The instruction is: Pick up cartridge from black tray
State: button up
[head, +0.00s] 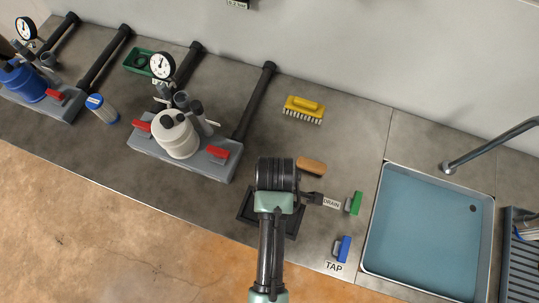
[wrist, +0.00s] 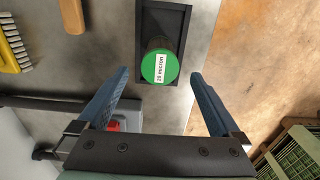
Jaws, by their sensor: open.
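The cartridge shows in the wrist view as a dark cylinder with a green end cap (wrist: 160,66) and a white label. It stands in the black tray (wrist: 146,20), toward the tray's near end. My gripper (wrist: 159,74) is open, its two blue fingers apart on the left and right of the cartridge in the picture, with gaps on both sides. I cannot tell how far above the cartridge the fingertips are. In the head view the black tray (head: 246,206) lies under my arm, which hides the cartridge and the fingers.
A grey manifold with a white filter housing (head: 176,134) and red handles stands left of the tray. A brown block (head: 311,165), yellow brush (head: 304,108), green DRAIN handle (head: 354,203) and blue TAP handle (head: 342,248) are near. A sink (head: 426,220) is at right.

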notch_tip(320, 180, down, 4)
jog(key=shift+w+r, duration=0.15)
jog(key=shift+r, duration=0.1)
jog(key=shift+a+f+p, duration=0.15)
jog(key=shift+f+p, duration=0.1)
jog(key=shift+f, duration=1.1)
jog(key=shift+a+f+p, duration=0.1)
jog(key=shift+f+p, duration=0.1)
jog(key=shift+f, duration=1.15)
jog(key=shift+c, duration=0.2)
jog(key=c, duration=1.4)
